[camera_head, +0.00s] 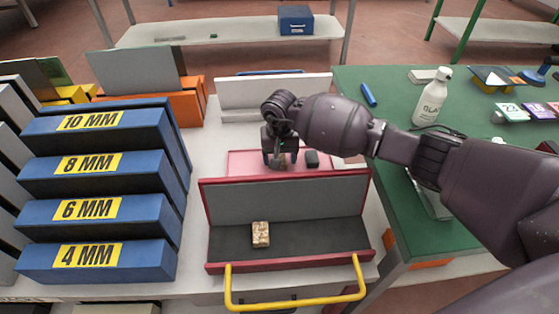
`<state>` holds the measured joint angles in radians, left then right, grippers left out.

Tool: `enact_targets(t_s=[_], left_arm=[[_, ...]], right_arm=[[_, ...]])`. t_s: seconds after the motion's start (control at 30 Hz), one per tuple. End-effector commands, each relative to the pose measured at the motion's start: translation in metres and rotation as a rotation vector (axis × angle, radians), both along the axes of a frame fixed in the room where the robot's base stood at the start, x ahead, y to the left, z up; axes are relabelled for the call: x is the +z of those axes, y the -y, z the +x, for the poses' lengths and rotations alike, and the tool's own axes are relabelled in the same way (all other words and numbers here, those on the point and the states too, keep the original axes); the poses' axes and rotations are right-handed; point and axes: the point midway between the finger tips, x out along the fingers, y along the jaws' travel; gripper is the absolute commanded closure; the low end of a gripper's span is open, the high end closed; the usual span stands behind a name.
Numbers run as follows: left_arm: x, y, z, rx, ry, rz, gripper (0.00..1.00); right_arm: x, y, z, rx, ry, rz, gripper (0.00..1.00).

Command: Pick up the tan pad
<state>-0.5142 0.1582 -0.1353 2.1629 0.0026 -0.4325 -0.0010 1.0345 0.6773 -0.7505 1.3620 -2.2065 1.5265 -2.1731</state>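The tan pad (261,234), a small speckled block, lies on the dark floor of the red-rimmed tray (290,266), left of its middle. My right gripper (280,158) comes in from the right and points down over the pink surface (240,160) behind that tray, well apart from the tan pad. A small dark grey-brown piece shows at its fingertips; I cannot tell whether the fingers grip it. My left gripper is not in view.
A small black block (312,158) sits just right of my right gripper. Blue boxes with yellow millimetre labels (95,212) stand on the left. A yellow handle (295,303) is at the tray's front. The green table (385,125) on the right carries a white bottle (431,97).

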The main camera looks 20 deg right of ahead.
Motion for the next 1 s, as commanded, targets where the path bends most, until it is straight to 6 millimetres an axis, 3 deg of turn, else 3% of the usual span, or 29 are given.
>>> enact_targets(t_s=[0.07,0.4,0.77,1.0], left_arm=[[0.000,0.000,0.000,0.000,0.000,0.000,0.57],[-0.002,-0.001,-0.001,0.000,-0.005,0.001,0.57],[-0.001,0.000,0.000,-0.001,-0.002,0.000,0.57],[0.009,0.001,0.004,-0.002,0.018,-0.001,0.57]], right_arm=[[0.001,0.000,0.000,0.000,0.001,0.000,0.37],[0.001,0.000,0.000,0.000,0.000,0.000,0.87],[0.006,0.000,0.001,0.000,0.003,0.000,0.87],[0.045,0.001,0.002,0.001,0.008,-0.001,0.87]])
